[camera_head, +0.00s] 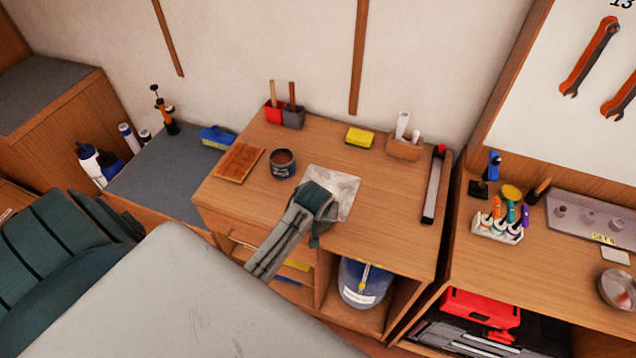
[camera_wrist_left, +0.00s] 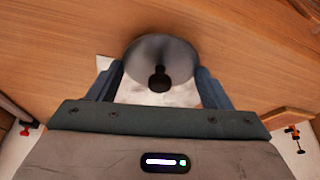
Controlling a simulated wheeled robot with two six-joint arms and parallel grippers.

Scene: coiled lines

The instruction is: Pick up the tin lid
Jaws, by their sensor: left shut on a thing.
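The tin lid (camera_wrist_left: 180,53) is a round grey disc with a black knob, seen in the left wrist view. My left gripper (camera_wrist_left: 160,70) is shut on it, with one finger at each side of the disc. In the head view my left gripper (camera_head: 318,196) is over the white sheet (camera_head: 346,186) on the wooden bench, and it hides the lid there. I cannot tell how high the lid is above the sheet. A dark open tin (camera_head: 282,168) with brown contents stands to the left of the gripper. My right gripper is not in view.
On the bench are a brown slab (camera_head: 239,163), red and grey holders (camera_head: 292,118) with wooden handles, a yellow sponge (camera_head: 360,137), a wooden block (camera_head: 404,150) with white items, and a long grey tool (camera_head: 433,190).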

